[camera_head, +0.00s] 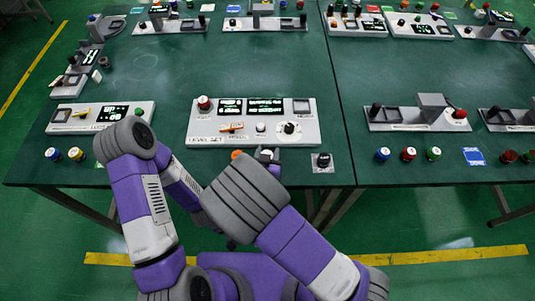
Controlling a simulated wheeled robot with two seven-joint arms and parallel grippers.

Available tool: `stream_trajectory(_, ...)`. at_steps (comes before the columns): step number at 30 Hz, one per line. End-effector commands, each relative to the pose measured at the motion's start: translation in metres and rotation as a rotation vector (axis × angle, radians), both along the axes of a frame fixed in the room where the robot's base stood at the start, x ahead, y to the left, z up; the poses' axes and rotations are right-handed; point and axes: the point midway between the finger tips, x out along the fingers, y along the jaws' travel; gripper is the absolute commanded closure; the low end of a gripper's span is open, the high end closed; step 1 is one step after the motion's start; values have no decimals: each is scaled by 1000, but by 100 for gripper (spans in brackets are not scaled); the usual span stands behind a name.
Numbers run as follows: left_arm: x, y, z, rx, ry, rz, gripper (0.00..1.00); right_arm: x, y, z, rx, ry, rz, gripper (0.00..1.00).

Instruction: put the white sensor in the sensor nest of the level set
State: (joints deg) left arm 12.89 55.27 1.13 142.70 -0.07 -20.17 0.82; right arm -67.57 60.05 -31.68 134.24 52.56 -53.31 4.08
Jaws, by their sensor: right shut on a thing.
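The level set (254,138) is a light grey panel near the front edge of the green table. It has two lit displays, a red knob, an orange switch, a white button and a black dial. At its upper right is a dark square recess (301,105), which looks empty; I cannot tell for sure that it is the sensor nest. My right gripper (267,154) is just in front of the panel, shut on a small pale thing that looks like the white sensor (266,153). My forearm hides part of it. My left gripper is hidden behind my arms.
An orange piece (237,154) and a black-topped piece (322,161) stand in front of the panel, either side of my right gripper. Another panel (72,124) is at the left. Blue, red and green pieces stand along the front edge at the right.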

Motion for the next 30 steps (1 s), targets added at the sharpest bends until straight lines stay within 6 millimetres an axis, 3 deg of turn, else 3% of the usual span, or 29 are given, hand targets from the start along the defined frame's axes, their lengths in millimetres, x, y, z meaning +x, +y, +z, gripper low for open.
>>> stream_trajectory(9, 0, 0, -4, 0, 0, 0, 100, 0, 0, -4, 1, -1, 0, 87)
stream_trajectory(10, 0, 0, -3, 0, 0, 0, 100, 0, 0, -3, 0, -1, 0, 49)
stream_trajectory(14, 0, 0, -2, 0, 0, 0, 100, 0, 0, -2, 0, -1, 0, 29)
stream_trajectory(24, 0, 0, -3, 0, 0, 0, 100, 0, 0, -2, -1, -2, 1, 28)
stream_trajectory(30, 0, 0, 8, 0, 0, 0, 100, -26, 6, 12, 0, -1, 5, 28)
